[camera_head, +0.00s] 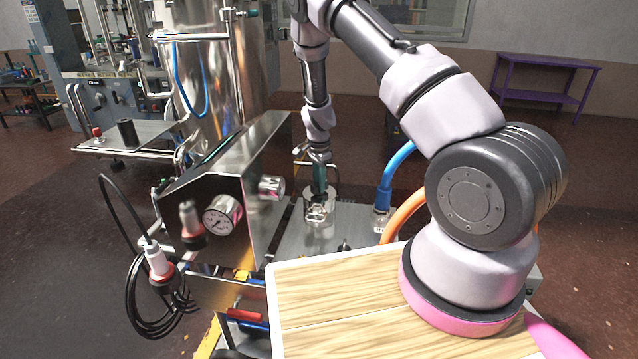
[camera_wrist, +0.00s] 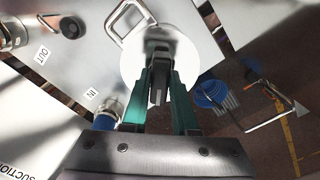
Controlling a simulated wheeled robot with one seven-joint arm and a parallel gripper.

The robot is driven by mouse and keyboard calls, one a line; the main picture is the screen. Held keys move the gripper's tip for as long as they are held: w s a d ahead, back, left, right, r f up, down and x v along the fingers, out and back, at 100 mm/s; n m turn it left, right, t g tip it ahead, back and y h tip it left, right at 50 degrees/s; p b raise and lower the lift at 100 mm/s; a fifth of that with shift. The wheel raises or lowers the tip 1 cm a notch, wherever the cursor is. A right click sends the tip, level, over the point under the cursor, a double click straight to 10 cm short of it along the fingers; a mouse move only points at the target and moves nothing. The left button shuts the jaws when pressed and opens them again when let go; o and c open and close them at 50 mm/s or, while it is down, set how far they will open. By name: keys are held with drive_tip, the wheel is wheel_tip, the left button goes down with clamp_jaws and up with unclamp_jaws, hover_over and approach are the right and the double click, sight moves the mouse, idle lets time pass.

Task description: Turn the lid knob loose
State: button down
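A round pale lid (camera_wrist: 132,66) lies under my gripper in the wrist view. A dark grey knob (camera_wrist: 158,88) appears at the lid's middle, largely hidden by my fingers. My gripper (camera_wrist: 160,78) points down over the lid, its two green fingers on either side of the knob. Their tips are apart, but I cannot tell whether they press on it. In the head view my gripper (camera_head: 318,190) is upright at the cylinder's top.
A slanted steel panel with a pressure gauge (camera_head: 222,215) stands left of the cylinder. A blue hose (camera_head: 388,185) and an orange hose (camera_head: 402,217) run to its right. A metal handle (camera_wrist: 128,20) sits close by the lid. Labels OUT and IN mark the plate.

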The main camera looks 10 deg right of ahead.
drive_tip(key=shift+n, duration=0.3)
drive_tip(key=n, duration=0.3)
drive_tip(key=shift+n, duration=0.3)
drive_tip(key=n, duration=0.4)
drive_tip(key=shift+n, duration=0.3)
drive_tip(key=n, duration=0.4)
drive_tip(key=shift+d, duration=0.1)
drive_tip(key=n, duration=0.5)
idle(0.3)
drive_tip(key=c, duration=0.7)
unclamp_jaws()
